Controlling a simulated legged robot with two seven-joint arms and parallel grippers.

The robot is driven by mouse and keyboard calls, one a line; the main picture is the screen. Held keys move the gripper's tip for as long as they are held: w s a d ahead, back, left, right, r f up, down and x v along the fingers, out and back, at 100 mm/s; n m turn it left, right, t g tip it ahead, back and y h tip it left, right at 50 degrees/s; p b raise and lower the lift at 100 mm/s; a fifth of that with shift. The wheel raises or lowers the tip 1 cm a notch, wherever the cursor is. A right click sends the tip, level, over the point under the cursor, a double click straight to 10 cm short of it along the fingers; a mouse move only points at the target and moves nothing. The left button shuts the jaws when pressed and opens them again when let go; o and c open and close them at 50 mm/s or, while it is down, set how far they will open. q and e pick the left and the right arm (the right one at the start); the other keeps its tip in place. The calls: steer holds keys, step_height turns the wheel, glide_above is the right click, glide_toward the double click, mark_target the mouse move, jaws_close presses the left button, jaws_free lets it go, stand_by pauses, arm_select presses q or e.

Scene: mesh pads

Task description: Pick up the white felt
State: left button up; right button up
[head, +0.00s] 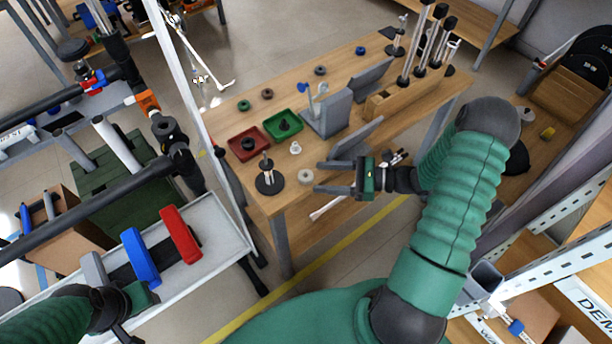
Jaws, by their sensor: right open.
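A pale, whitish ring (305,177), which looks like the white felt, lies flat on the wooden workbench near its front edge. My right gripper (319,177) comes in from the right with its two grey fingers apart. Its fingertips point left at the ring, just to the right of it, with nothing between them. From this angle I cannot tell the fingers' height above the bench. My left gripper (118,312) is partly visible at the lower left, over the grey tray area, and its fingers cannot be made out.
The workbench (259,196) also holds a red tray (248,142), a green tray (283,125), a dark disc stand (269,180), grey angled plates (328,116) and a wooden block with upright tools (400,101). Green, brown and blue rings lie farther back. Red and blue handles stand left.

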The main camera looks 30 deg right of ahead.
mark_target(311, 177)
steer(key=x, duration=0.3)
steer(key=shift+w+a, duration=0.3)
steer(key=shift+a, duration=0.1)
jaws_close()
